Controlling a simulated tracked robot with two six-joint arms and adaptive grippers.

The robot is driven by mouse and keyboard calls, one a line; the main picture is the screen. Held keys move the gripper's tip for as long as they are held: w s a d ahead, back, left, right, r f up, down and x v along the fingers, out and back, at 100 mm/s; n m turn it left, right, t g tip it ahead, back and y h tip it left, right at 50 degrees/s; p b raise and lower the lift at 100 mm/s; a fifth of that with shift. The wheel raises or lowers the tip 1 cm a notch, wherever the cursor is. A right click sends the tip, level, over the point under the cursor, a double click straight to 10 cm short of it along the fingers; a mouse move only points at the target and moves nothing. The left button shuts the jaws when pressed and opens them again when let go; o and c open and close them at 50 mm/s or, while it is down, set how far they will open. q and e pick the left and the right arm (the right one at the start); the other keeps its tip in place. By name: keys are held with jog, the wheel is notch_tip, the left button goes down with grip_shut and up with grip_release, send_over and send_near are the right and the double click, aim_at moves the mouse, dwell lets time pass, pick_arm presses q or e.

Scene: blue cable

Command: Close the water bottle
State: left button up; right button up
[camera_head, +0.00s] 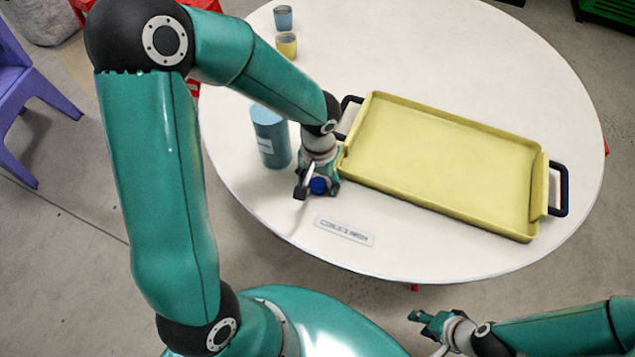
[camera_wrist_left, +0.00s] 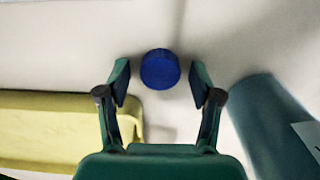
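A dark blue round cap (camera_head: 318,186) lies on the white table below my left gripper. In the left wrist view the cap (camera_wrist_left: 160,69) sits between and slightly beyond the two fingertips, with gaps on both sides. My left gripper (camera_wrist_left: 160,84) is open and empty. The blue-grey bottle (camera_head: 270,138) with a pale label stands upright to the left of my left gripper in the head view. It shows at the right edge of the left wrist view (camera_wrist_left: 268,125). My right gripper (camera_head: 424,320) is off the table at the lower right; its finger opening is too small to tell.
A yellow tray (camera_head: 450,165) with black handles lies right of my left gripper. A blue cup (camera_head: 283,18) and a yellow cup (camera_head: 287,45) stand at the back left. A small lettered plate (camera_head: 344,231) lies near the front edge. A purple chair (camera_head: 22,95) stands left.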

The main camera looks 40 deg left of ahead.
aim_at(319, 183)
pick_arm(q)
jog(key=c, duration=0.6)
jog(key=shift+r, duration=0.1)
notch_tip(319, 183, up, 20)
jog(key=p, duration=0.2)
dwell(0.4)
